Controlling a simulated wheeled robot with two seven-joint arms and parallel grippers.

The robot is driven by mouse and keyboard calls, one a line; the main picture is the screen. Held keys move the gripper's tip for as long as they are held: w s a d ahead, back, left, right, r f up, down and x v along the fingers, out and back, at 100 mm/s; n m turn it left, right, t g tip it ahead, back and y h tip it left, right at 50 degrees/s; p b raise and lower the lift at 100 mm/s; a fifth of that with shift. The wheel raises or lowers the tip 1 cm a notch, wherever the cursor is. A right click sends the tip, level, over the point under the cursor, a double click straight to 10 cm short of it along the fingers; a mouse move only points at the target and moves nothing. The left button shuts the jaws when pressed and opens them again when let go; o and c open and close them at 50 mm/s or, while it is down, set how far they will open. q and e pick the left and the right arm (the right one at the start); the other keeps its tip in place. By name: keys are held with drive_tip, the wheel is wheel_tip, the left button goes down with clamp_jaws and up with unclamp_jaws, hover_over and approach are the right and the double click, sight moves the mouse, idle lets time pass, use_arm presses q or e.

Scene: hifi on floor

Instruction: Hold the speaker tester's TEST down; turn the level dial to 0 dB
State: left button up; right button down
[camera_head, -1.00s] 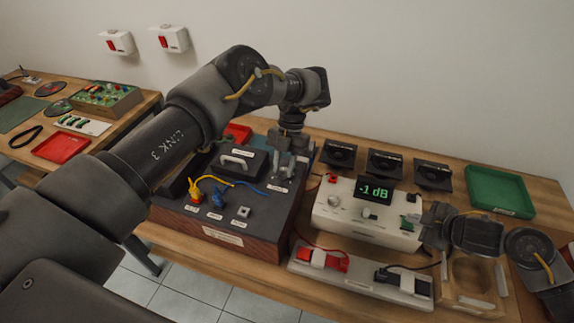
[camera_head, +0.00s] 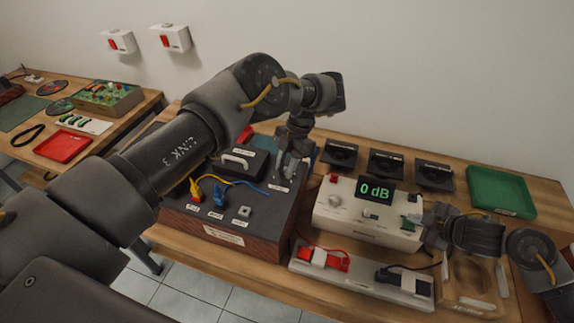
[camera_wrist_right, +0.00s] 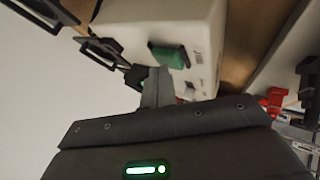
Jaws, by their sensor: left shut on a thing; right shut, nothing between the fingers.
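The white speaker tester (camera_head: 345,222) stands on the bench, its display (camera_head: 374,190) reading 0 dB in green. My right gripper (camera_head: 424,222) is shut and empty at the tester's right end. In the right wrist view its closed fingers (camera_wrist_right: 156,78) reach the tester's edge beside a green block (camera_wrist_right: 170,55).
A white strip with red and black clips (camera_head: 362,277) lies in front. Yellow and blue plugs with leads sit on the dark unit. A wooden frame (camera_head: 470,285) stands front right.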

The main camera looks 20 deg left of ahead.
sight(285, 169)
use_arm(q)
drive_tip(key=shift+s, duration=0.1)
drive_tip(key=o, duration=1)
drive_tip(key=shift+r, duration=0.1)
wheel_tip(285, 169, up, 10)
drive_tip(key=shift+f, duration=0.1)
